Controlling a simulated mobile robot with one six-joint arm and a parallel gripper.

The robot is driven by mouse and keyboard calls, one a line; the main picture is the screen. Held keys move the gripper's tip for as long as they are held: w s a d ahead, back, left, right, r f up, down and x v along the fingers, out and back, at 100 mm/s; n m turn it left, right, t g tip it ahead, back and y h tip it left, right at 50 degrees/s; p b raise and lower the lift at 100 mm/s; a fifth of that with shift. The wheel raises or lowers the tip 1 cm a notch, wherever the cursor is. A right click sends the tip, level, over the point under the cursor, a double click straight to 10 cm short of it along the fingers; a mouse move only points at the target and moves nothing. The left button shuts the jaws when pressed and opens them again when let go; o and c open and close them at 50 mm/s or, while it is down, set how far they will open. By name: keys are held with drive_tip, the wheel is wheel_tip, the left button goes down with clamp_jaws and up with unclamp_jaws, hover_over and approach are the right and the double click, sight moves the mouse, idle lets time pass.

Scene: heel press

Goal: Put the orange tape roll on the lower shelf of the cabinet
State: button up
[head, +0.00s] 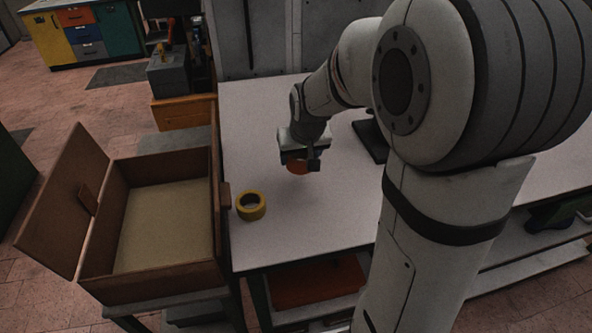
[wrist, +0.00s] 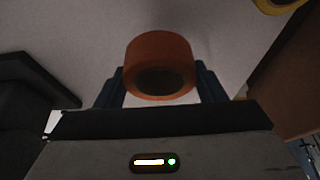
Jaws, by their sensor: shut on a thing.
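The orange tape roll (head: 298,168) is held in my gripper (head: 301,160) above the white table. In the wrist view the orange tape roll (wrist: 158,50) sits between the two dark blue fingers of my gripper (wrist: 161,84), its round opening facing the camera. In the head view the gripper hides most of the roll. A brown wooden cabinet (head: 205,165) stands at the left of the table, with one door (head: 66,195) swung out to the left and a pale inside surface showing. I cannot make out separate shelves in it.
A yellow tape roll (head: 251,206) lies on the white table (head: 300,232) near the cabinet. A dark object (head: 371,138) stands on the table right of my gripper. An orange-red thing (head: 318,284) is below the tabletop. The table's front middle is clear.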

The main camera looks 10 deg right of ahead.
sight(299, 181)
wheel_tip(299, 181, down, 7)
drive_tip(key=shift+r, duration=0.1)
idle(0.4)
drive_tip(key=o, duration=1)
